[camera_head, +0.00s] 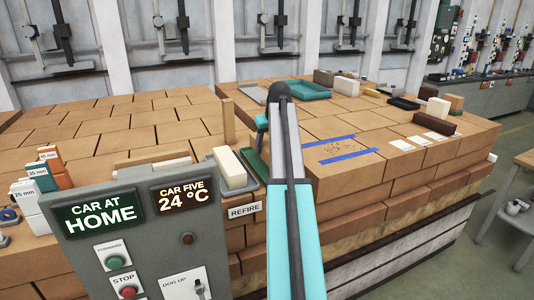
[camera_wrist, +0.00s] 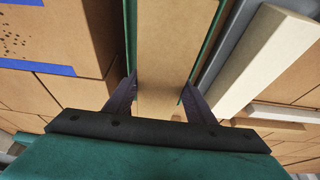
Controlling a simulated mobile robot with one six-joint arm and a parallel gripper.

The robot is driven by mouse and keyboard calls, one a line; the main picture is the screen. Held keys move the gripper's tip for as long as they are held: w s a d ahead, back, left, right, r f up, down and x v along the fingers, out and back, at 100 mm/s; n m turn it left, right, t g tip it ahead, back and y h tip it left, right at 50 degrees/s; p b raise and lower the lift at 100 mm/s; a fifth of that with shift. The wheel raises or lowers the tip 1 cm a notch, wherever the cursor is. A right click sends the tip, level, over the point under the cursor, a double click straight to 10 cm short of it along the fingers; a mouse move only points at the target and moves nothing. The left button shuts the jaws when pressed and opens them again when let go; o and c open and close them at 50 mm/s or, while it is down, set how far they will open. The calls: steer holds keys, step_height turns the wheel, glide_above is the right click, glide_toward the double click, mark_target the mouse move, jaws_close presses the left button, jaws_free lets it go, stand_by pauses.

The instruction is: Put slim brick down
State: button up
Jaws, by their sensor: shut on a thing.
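The slim brick (camera_wrist: 172,45) is tan and long. In the wrist view it lies between the two dark fingers of my gripper (camera_wrist: 160,98), which is shut on it. A green tray (camera_wrist: 131,30) shows as thin edges along both sides of the brick. Whether the brick touches the tray floor I cannot tell.
A cream brick (camera_head: 230,166) lies in a grey tray left of the green one; a tan brick (camera_head: 228,122) stands upright behind it. Blue tape strips (camera_head: 350,155) mark a speckled patch on the right. A control panel (camera_head: 140,235) stands in front at left.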

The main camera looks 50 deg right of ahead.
steer(key=shift+w+f+p, duration=0.15)
steer(key=shift+f+p, duration=0.25)
steer(key=shift+f, duration=0.45)
steer(key=shift+w+f+p, duration=0.1)
steer(key=shift+f+p, duration=0.25)
steer(key=shift+f, duration=0.5)
steer(key=shift+f, duration=0.15)
steer(key=o, duration=1.6)
steer(key=shift+c, duration=0.2)
steer(key=shift+b+v, duration=1.35)
steer(key=shift+v, duration=4.85)
steer(key=shift+f, duration=0.1)
